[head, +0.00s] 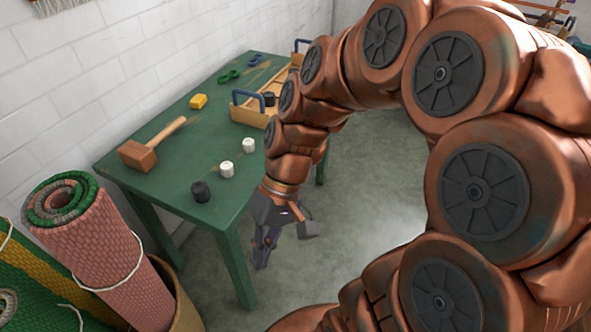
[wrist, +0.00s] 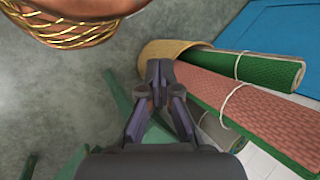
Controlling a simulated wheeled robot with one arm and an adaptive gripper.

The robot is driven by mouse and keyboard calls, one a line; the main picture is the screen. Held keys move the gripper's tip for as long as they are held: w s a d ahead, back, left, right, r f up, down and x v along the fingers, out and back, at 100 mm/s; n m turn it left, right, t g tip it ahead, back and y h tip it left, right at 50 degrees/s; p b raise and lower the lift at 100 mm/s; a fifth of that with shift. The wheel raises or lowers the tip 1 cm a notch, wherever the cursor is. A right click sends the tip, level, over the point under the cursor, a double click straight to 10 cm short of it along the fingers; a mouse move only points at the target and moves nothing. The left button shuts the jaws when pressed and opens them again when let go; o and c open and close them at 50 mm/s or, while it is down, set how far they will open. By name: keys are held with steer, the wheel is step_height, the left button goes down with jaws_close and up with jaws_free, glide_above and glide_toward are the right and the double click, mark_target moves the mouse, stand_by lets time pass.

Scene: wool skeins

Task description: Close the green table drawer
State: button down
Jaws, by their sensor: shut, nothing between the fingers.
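The green table (head: 185,140) stands against the white wall in the head view. I cannot make out its drawer; my arm covers part of the table's near right side. My gripper (head: 264,254) hangs beside the table's near right side, with its fingers pointing down below the tabletop level. In the wrist view the fingers of my gripper (wrist: 161,74) are together with nothing between them. Green pieces of the table (wrist: 120,102) show beside and below the fingers there; whether the gripper touches the table cannot be told.
A wooden mallet (head: 140,153), a yellow block (head: 198,101), black and white spools (head: 227,169) and a wooden tote (head: 247,115) are on the table. Rolled rugs (head: 95,245) stand in a basket (head: 180,285) at lower left. Bare floor (head: 375,200) lies right of the table.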

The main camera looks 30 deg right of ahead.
steer(key=w+d+f+m+t+y+b, duration=0.2)
steer(key=w+d+f+t+y+b, duration=0.2)
steer(key=w+d, duration=0.3)
steer(key=w+d+f+m+t+y+b, duration=0.2)
steer(key=w+d+f+t+y+b, duration=0.15)
steer(key=w, duration=0.55)
steer(key=w+d+f+m+t+h+b, duration=0.1)
steer(key=d+f+m+t+h+b, duration=0.25)
steer(key=d, duration=0.85)
steer(key=d+f+m+t+h+b, duration=0.15)
steer(key=d+f+m+t, duration=0.25)
steer(key=d+t, duration=0.5)
steer(key=w+a+g+b, duration=0.1)
steer(key=w+a+b, duration=0.2)
steer(key=w, duration=0.9)
steer(key=shift+a+f+g+y, duration=0.2)
steer(key=shift+a+g+y, duration=0.2)
steer(key=shift+a, duration=0.6)
